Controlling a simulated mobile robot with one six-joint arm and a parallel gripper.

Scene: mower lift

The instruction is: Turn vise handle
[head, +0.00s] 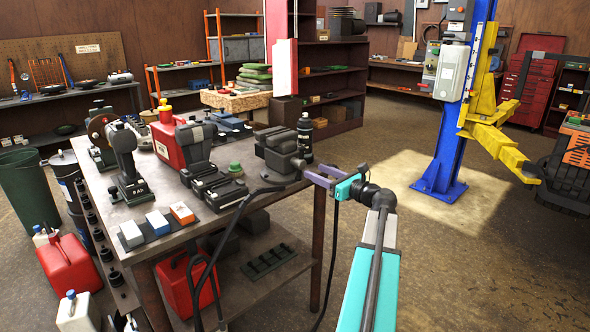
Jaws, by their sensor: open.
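A dark grey bench vise (279,152) is mounted at the right corner of the metal workbench (172,228). My gripper (312,176), with purple-grey fingers and a teal body, is at the vise's right side, just past the bench edge. Its jaws are open and point left toward the vise. The vise handle is too small and too dark to make out clearly against the vise and fingers. I cannot tell whether the fingers touch it or stand around it.
A dark spray can (305,138) stands behind the vise. Chargers, a red machine (172,142) and small coloured boxes (158,222) crowd the bench. A black cable hangs over its front edge. A blue lift post (459,130) with yellow arms stands at right. The floor right of the bench is open.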

